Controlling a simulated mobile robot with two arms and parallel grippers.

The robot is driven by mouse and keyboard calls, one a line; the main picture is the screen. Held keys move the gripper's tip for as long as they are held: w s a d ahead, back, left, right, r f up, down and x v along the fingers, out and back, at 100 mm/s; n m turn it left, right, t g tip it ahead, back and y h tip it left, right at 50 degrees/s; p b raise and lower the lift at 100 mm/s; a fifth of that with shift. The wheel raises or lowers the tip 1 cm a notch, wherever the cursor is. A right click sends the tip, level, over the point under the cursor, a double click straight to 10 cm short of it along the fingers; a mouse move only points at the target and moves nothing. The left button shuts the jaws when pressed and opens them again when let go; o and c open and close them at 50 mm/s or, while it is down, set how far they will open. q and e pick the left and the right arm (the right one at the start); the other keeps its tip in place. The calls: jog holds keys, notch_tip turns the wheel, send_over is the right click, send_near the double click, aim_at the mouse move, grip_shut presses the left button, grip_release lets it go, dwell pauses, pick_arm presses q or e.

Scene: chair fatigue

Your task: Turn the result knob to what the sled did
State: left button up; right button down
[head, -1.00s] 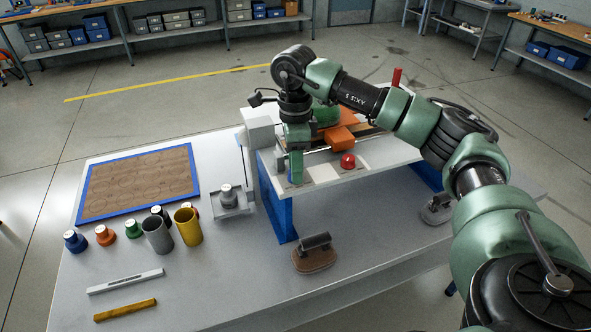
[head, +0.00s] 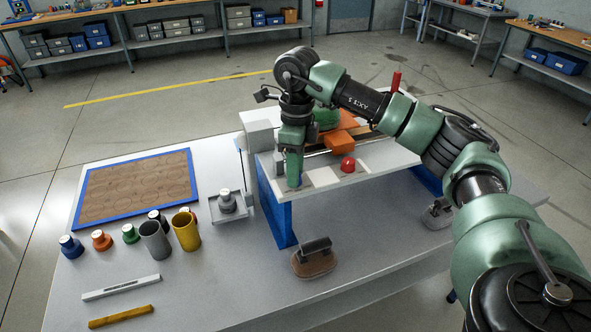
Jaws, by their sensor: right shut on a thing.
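My right gripper (head: 293,182) points straight down at the front left of the raised white platform (head: 375,171). It is shut on the result knob, which its fingers mostly hide. I cannot read which way the knob points. An orange block (head: 341,141), seemingly the sled, sits on the platform behind the gripper, beside a dark rail and a green piece (head: 326,117). My arm covers part of that area. A red dome button (head: 348,164) stands to the right of the gripper. My left gripper is not in view.
Left on the table are a blue-edged brown mat (head: 140,187), a grey cup (head: 155,241), a yellow cup (head: 187,231) and several colored weights. A small tray (head: 228,206) holds another weight. A brown handled block (head: 314,259) stands in front of the platform.

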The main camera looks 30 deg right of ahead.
jog(key=shift+r, duration=0.15)
jog(key=c, duration=1)
grip_release()
jog(key=shift+c, duration=0.2)
jog(key=shift+w+r, duration=0.1)
jog(key=shift+r, duration=0.2)
notch_tip(320, 180, up, 6)
jog(key=shift+w+d+f+b, duration=0.1)
jog(key=shift+w+d+b, duration=0.05)
jog(key=shift+b, duration=0.55)
jog(key=shift+r, duration=0.65)
